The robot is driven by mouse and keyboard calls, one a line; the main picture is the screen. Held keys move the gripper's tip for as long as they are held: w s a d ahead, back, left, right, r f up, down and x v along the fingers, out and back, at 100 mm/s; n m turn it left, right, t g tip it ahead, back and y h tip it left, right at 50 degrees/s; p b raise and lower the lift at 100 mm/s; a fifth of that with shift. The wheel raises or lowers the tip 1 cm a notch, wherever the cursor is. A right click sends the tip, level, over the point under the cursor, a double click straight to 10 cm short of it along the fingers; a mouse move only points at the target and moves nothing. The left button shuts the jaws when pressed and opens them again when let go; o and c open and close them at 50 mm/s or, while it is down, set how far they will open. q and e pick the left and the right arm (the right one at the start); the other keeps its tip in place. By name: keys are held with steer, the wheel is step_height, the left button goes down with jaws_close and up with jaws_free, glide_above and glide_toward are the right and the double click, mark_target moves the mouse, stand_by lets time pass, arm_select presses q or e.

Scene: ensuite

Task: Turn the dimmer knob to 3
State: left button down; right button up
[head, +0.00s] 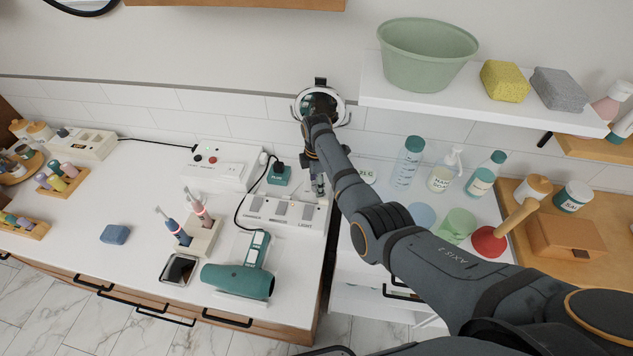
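A white panel (264,222) marked LIGHT sits on the counter near its right end, with several grey rocker-like switches in a row. My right arm comes in from the right and its gripper (318,188) points down at the panel's back right part. Its fingers are small and partly hidden by the wrist, so I cannot tell whether they are open or shut or touch anything. I cannot make out the dimmer knob or its scale; it may be hidden behind the gripper. My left gripper is not in view.
A teal plug block (279,175), a toothbrush stand (200,240) and a teal hair dryer (240,275) are close by. Bottles and a plunger (490,240) stand right, below a shelf (470,98).

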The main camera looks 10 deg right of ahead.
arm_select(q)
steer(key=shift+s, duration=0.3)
arm_select(e)
steer(key=shift+c, duration=0.3)
steer(key=c, duration=1.1)
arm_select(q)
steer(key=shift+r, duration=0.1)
